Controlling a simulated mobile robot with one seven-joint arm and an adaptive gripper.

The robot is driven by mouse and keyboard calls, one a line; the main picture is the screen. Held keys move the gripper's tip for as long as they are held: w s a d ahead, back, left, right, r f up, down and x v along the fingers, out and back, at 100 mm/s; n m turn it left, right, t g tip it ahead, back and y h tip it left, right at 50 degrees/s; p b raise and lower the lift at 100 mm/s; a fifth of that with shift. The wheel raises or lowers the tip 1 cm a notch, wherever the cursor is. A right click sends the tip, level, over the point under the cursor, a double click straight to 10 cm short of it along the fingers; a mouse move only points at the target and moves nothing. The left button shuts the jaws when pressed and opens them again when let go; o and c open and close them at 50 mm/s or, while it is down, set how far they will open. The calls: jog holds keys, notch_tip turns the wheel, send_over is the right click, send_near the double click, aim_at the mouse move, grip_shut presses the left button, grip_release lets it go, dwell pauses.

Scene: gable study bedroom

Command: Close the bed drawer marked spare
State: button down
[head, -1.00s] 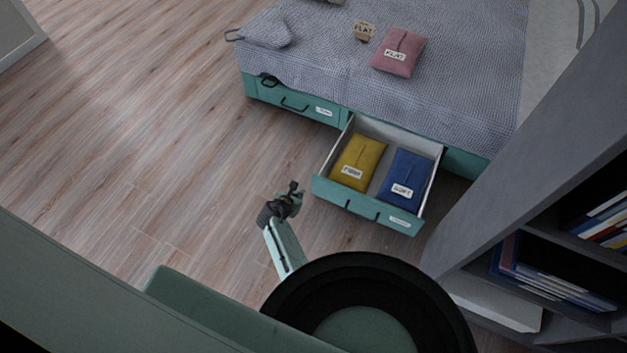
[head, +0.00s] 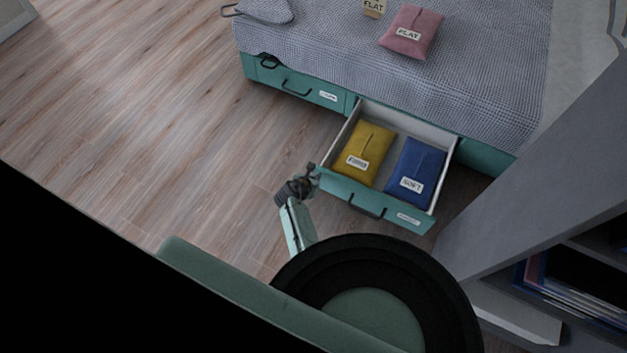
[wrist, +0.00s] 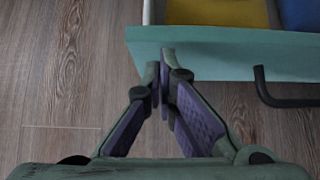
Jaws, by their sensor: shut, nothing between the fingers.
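An open bed drawer (head: 332,183) with a teal front sticks out from under the bed. Its front has a black bar handle (head: 367,206) and a white label (head: 408,218) too small to read. A yellow pouch (head: 365,148) and a blue pouch (head: 415,172) lie inside it. My gripper (head: 312,169) is at the left end of the drawer front. In the wrist view the shut, empty gripper (wrist: 164,75) has its fingertips at the teal front (wrist: 215,58), left of the handle (wrist: 264,92). I cannot tell whether they touch it.
A second, shut teal drawer (head: 297,88) is left of the open one. A pink pouch (head: 410,33) and a small tan block (head: 374,8) lie on the bed (head: 330,45). A grey bookshelf (head: 540,190) stands at right. The wooden floor (head: 130,130) at left is clear.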

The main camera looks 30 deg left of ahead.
jog(key=shift+w, duration=0.2)
jog(key=shift+w, duration=0.1)
